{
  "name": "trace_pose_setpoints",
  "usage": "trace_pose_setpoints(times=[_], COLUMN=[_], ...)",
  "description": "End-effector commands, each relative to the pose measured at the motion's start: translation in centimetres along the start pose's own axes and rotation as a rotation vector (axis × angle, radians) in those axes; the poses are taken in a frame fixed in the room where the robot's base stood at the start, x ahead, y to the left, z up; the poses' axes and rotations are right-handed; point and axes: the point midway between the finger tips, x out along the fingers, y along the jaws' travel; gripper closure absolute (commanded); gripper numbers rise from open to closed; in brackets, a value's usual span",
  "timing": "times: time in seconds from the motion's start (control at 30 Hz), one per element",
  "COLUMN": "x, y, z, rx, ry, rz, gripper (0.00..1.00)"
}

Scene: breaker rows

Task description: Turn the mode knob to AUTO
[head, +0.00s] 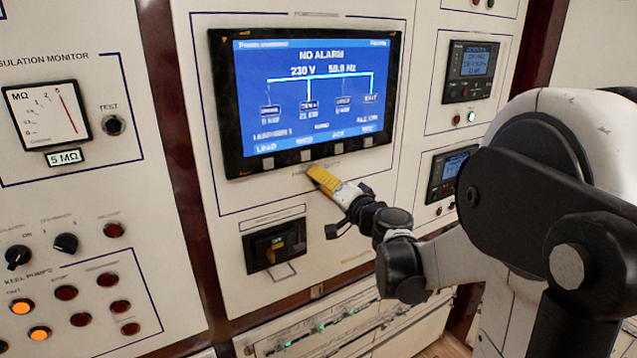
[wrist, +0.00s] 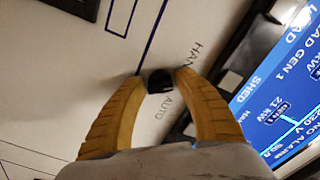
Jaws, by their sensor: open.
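The black mode knob (wrist: 159,82) sits on the cream panel in the wrist view, with AUTO printed just below it and HAN, the visible part of a word, above right. Its pointer direction is too unclear to read. My gripper (wrist: 161,77) has its two yellow ribbed fingers apart, one on each side of the knob. The knob lies between the fingertips; I cannot tell whether they touch it. In the head view my gripper (head: 318,174) is at the panel just under the blue screen, and it hides the knob there.
The blue-screen display (head: 310,95) is right above my gripper, its frame close by in the wrist view. A black breaker switch (head: 274,246) sits below left. An insulation meter (head: 47,115) and several knobs and lamps are on the left panel. Small controllers (head: 472,72) are at right.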

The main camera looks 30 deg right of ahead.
Motion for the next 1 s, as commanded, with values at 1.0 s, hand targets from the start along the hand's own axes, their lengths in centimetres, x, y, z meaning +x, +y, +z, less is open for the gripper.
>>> trace_pose_setpoints(times=[1.0], x=[0.02], y=[0.00], z=[0.03], rx=[0.216], ry=[-0.001], rz=[0.000], gripper=[1.00])
